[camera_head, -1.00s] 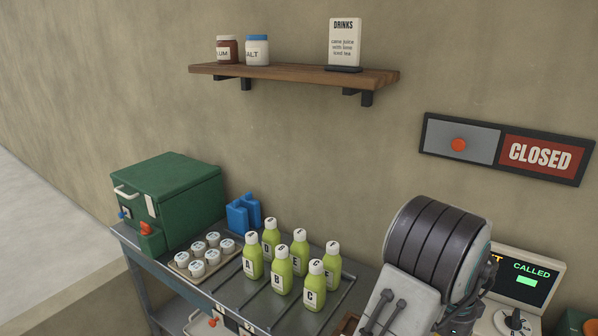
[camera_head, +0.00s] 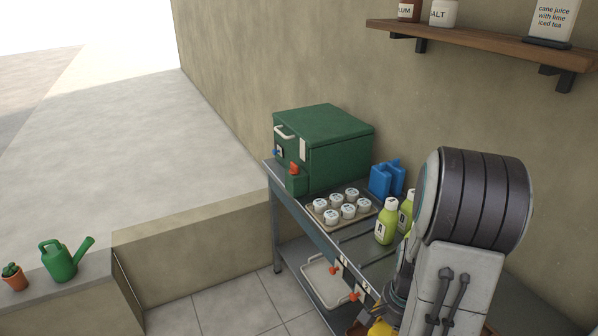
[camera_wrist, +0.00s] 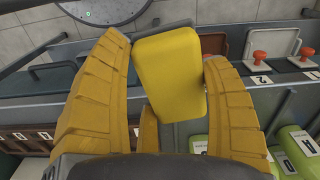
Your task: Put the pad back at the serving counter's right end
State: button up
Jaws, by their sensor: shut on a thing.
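The yellow pad (camera_wrist: 168,75) is held between the two ridged yellow fingers of my gripper (camera_wrist: 166,52) in the wrist view. It sits tilted, in front of and above a grey surface. In the head view my gripper shows only as a bit of yellow (camera_head: 381,328) at the bottom edge, mostly hidden by my arm; I cannot tell pad from finger there. A metal counter (camera_head: 322,238) runs along the wall, its right part hidden behind my arm. I cannot tell whether it is the serving counter.
A green box (camera_head: 340,150), a tray of white-lidded jars (camera_head: 340,208), a blue holder (camera_head: 388,178) and green bottles (camera_head: 386,222) stand on the counter. A pale tray (camera_head: 326,282) lies on its lower shelf. A watering can (camera_head: 62,260) and potted plant (camera_head: 14,276) stand on a left ledge.

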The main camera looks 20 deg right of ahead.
jog(key=w+a+f+n, duration=0.1)
jog(key=w+a+n, duration=0.6)
jog(key=w+a, duration=0.2)
jog(key=w+a+f+n, duration=0.2)
jog(key=w+a+n, duration=0.6)
jog(key=w, duration=0.6)
jog(key=shift+w+a+f+p, duration=0.15)
jog(key=shift+w+a+p, duration=0.15)
jog(key=shift+a, duration=0.35)
